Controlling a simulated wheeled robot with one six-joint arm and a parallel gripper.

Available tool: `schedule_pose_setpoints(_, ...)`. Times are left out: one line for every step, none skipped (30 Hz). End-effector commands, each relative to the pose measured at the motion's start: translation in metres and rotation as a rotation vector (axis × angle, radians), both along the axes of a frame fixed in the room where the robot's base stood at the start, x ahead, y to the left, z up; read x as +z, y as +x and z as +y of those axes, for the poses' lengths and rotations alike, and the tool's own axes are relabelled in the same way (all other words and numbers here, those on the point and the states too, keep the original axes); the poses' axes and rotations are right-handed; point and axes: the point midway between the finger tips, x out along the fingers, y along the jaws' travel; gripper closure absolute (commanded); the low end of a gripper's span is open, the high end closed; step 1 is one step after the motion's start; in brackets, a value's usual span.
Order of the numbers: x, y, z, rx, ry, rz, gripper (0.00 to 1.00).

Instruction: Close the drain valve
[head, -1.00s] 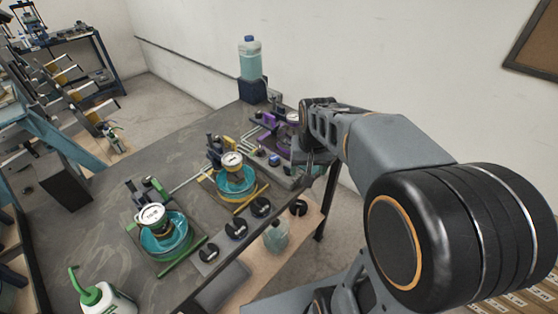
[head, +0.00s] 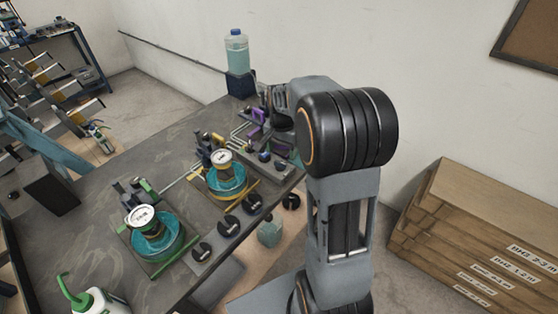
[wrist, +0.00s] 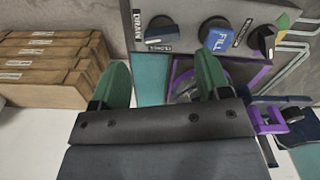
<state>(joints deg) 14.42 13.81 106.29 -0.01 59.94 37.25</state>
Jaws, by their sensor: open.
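In the wrist view the drain valve is a round black knob (wrist: 163,28) on a grey panel (wrist: 185,12), beside a label reading DRAIN. A small second label sits below it, too small to read surely. My gripper (wrist: 158,78) is open, with two green fingers apart and nothing held between them. The drain knob shows just beyond the fingertips, above the gap and apart from them. In the head view my arm (head: 345,130) reaches over the table's far right part, and my fingers cannot be made out there.
A blue FILL knob (wrist: 217,36) and another black knob (wrist: 262,42) sit right of the drain knob. A purple frame (wrist: 268,115) lies near the right finger. Yellow (head: 222,182) and green (head: 155,235) stations and a bottle (head: 236,52) stand on the table.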

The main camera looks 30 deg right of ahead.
Motion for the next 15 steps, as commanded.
schedule_pose_setpoints(-0.009, 0.0, 0.001, 0.001, 0.001, 0.003, 0.3)
schedule_pose_setpoints(-0.014, 0.0, 0.001, 0.002, 0.001, 0.005, 0.3)
schedule_pose_setpoints(-0.019, 0.0, 0.001, 0.002, 0.0, 0.003, 0.3)
schedule_pose_setpoints(-0.023, 0.0, 0.001, 0.003, 0.001, 0.003, 0.3)
schedule_pose_setpoints(-0.027, 0.0, 0.001, 0.003, 0.0, 0.003, 0.3)
schedule_pose_setpoints(-0.032, 0.0, 0.001, 0.003, 0.0, 0.003, 0.3)
schedule_pose_setpoints(-0.035, 0.0, 0.001, 0.003, 0.0, 0.003, 0.3)
schedule_pose_setpoints(-0.038, 0.0, 0.001, 0.003, 0.0, 0.001, 0.3)
schedule_pose_setpoints(-0.041, 0.0, 0.001, 0.004, 0.0, 0.001, 0.3)
schedule_pose_setpoints(-0.043, 0.0, 0.001, 0.004, 0.0, 0.001, 0.3)
schedule_pose_setpoints(-0.045, 0.0, 0.001, 0.004, 0.0, 0.001, 0.3)
schedule_pose_setpoints(-0.047, 0.0, 0.001, 0.004, 0.0, 0.0, 0.3)
schedule_pose_setpoints(-0.048, 0.001, 0.001, 0.004, 0.0, 0.0, 0.3)
schedule_pose_setpoints(-0.049, 0.001, 0.001, 0.004, 0.0, 0.0, 0.3)
schedule_pose_setpoints(-0.05, 0.001, 0.001, 0.004, 0.0, -0.001, 0.3)
